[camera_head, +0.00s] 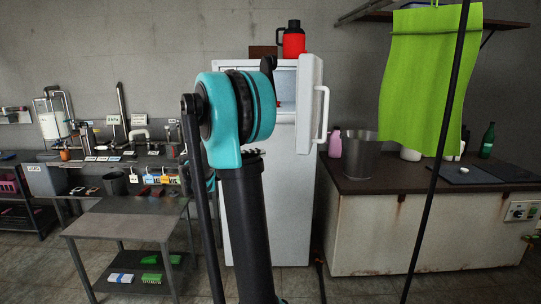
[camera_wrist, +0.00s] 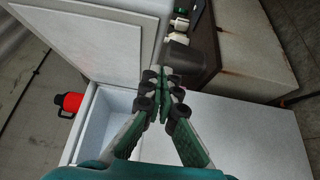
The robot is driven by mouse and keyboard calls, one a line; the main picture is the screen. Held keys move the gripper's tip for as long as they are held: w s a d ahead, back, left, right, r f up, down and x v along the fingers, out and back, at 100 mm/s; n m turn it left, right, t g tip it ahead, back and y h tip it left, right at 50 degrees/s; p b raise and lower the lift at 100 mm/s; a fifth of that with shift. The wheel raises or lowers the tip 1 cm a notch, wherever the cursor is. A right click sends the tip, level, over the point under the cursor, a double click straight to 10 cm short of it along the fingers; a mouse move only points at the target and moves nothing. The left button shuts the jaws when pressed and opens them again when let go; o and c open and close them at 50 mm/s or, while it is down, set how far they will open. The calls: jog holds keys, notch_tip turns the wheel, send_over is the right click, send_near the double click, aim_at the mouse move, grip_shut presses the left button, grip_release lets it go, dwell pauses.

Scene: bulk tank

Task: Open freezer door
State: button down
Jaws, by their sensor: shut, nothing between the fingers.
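The white fridge (camera_head: 298,200) stands against the back wall. Its upper freezer door (camera_head: 310,105) is swung open to the right, with its long handle (camera_head: 323,115) on the outer side. In the wrist view the freezer door (camera_wrist: 100,38) stands out from the open, pale freezer compartment (camera_wrist: 103,125). In the head view my arm hides much of the fridge and the compartment.
A red jug (camera_head: 294,40) stands on the fridge top. At right, a counter (camera_head: 420,235) holds a metal bucket (camera_head: 359,155) and bottles, with a green apron (camera_head: 425,80) hanging above. At left are a low table (camera_head: 120,222) and a cluttered bench. Some floor in front is clear.

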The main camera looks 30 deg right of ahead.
jog(key=s+d, duration=0.3)
jog(key=d, duration=0.8)
jog(key=shift+d, duration=0.3)
jog(key=s+d, duration=1.4)
jog(key=d, duration=0.3)
jog(key=shift+s+d, duration=0.2)
jog(key=shift+s, duration=0.2)
